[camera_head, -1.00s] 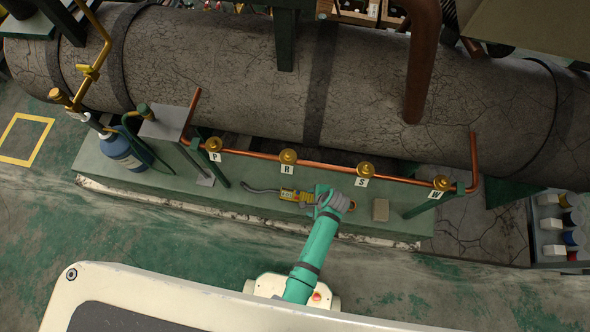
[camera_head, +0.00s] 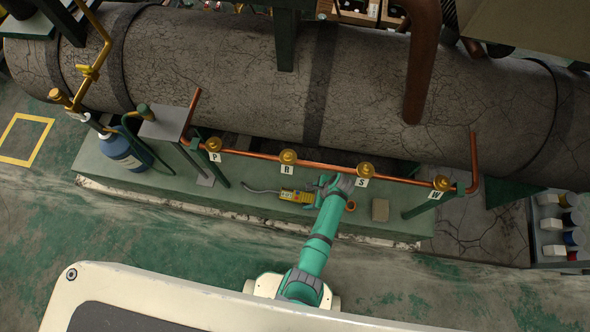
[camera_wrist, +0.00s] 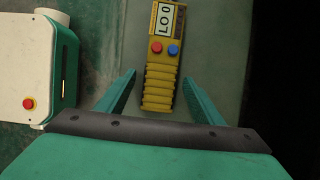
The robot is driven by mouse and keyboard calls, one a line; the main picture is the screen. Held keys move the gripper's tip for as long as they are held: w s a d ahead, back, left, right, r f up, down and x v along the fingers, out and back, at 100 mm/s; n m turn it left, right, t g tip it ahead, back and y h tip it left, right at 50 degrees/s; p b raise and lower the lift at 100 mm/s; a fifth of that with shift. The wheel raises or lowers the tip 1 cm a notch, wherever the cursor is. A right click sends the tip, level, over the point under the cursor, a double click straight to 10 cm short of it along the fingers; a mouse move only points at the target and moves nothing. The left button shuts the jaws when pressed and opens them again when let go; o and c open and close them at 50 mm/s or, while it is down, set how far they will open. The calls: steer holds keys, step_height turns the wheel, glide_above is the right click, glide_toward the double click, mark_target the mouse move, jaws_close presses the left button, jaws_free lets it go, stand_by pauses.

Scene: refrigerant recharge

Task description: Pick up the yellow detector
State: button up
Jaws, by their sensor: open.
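The yellow detector (camera_head: 297,196) lies on the green ledge (camera_head: 262,201), with a dark probe reaching left from it in the head view. In the wrist view the detector (camera_wrist: 163,60) shows a display reading "LO 0", a red and a blue button, and a ribbed grip. My gripper (camera_wrist: 161,92) is open, with one finger on each side of the ribbed end, both apart from it. In the head view my gripper (camera_head: 322,187) is just right of the detector; its fingers are small there. I cannot tell its height above the ledge.
A small tan block (camera_head: 380,210) and a copper-coloured ring (camera_head: 351,206) lie to the right. A blue cylinder (camera_head: 122,150) stands at the left.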

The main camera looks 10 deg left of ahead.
steer(key=shift+a+f, duration=0.15)
steer(key=shift+f, duration=0.2)
steer(key=c, duration=1)
steer(key=shift+c, duration=0.4)
steer(key=shift+r, duration=0.2)
